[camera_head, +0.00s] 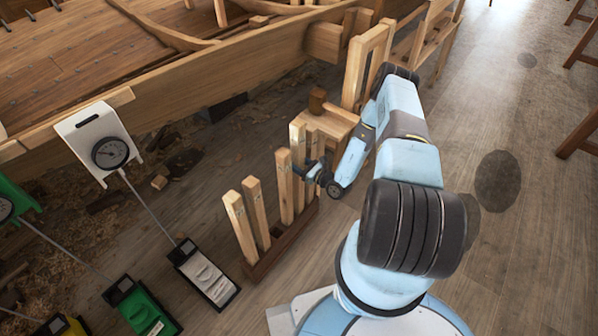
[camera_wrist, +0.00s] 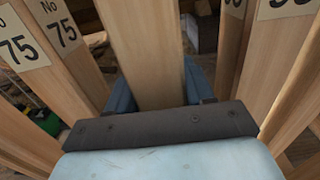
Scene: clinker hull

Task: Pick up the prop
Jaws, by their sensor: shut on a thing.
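The props are tall wooden posts standing upright in a row in a low wooden rack (camera_head: 262,268) in the head view. Two posts marked No 75 (camera_wrist: 70,60) stand left of my gripper in the wrist view, and more labelled posts (camera_wrist: 232,50) stand to its right. My gripper (camera_head: 304,170) reaches the row from the right in the head view. In the wrist view it is shut on the plain-faced middle prop (camera_wrist: 140,45), with a blue finger on each side. The held prop's top and foot are out of the wrist view.
Neighbouring posts stand close on both sides of my gripper. A wooden mallet (camera_head: 317,101) rests on a wooden block (camera_head: 333,122) behind the row. The boat hull (camera_head: 200,80) is behind; open floor (camera_head: 520,240) lies right.

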